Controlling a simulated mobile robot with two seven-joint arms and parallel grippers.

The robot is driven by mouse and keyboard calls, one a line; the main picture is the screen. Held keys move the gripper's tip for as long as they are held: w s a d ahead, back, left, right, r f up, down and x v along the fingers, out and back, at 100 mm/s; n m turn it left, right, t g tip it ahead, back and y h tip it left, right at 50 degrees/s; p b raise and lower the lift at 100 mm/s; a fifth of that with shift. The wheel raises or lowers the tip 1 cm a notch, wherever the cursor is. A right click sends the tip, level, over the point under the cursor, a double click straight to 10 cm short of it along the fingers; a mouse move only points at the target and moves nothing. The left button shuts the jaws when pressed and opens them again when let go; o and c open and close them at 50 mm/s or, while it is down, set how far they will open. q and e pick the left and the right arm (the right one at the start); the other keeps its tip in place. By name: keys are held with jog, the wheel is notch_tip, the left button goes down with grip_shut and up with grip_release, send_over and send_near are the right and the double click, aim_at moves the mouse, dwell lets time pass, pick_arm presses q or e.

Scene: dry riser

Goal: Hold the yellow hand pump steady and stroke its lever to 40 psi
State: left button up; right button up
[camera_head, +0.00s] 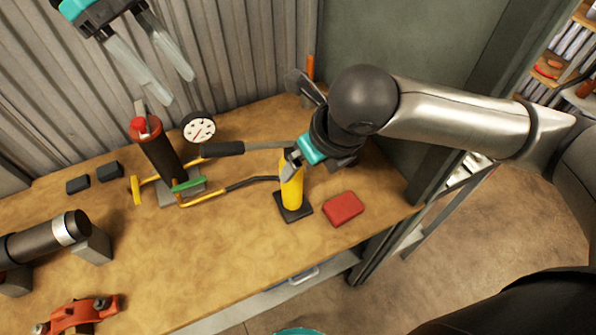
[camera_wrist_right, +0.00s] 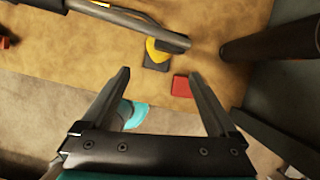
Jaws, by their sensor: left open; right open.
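The yellow hand pump (camera_head: 291,192) stands upright on a small black base (camera_head: 294,213) on the wooden bench. Its lever has a black grip (camera_head: 222,149) at the left and a grey rod running right to the pump top. In the right wrist view the lever rod (camera_wrist_right: 130,18) crosses above the yellow pump (camera_wrist_right: 157,52). My right gripper (camera_head: 289,163) is open by the pump's top, partly covering it; whether it touches cannot be told. Its spread fingers (camera_wrist_right: 158,73) are empty in the wrist view. My left gripper (camera_head: 160,75) is open and empty, high above the bench's back left.
A dial gauge (camera_head: 199,130) and a dark red-topped cylinder (camera_head: 158,150) stand left of the pump. A hose (camera_head: 245,184) with yellow and green parts lies between. A red block (camera_head: 343,208) sits right of the pump. A clamp (camera_head: 80,316) lies front left. The front middle is clear.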

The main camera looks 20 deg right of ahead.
aim_at(293, 180)
jog(key=x, duration=1.3)
jog(key=shift+s+d, duration=0.1)
jog(key=shift+s, duration=0.05)
grip_shut()
dwell(0.3)
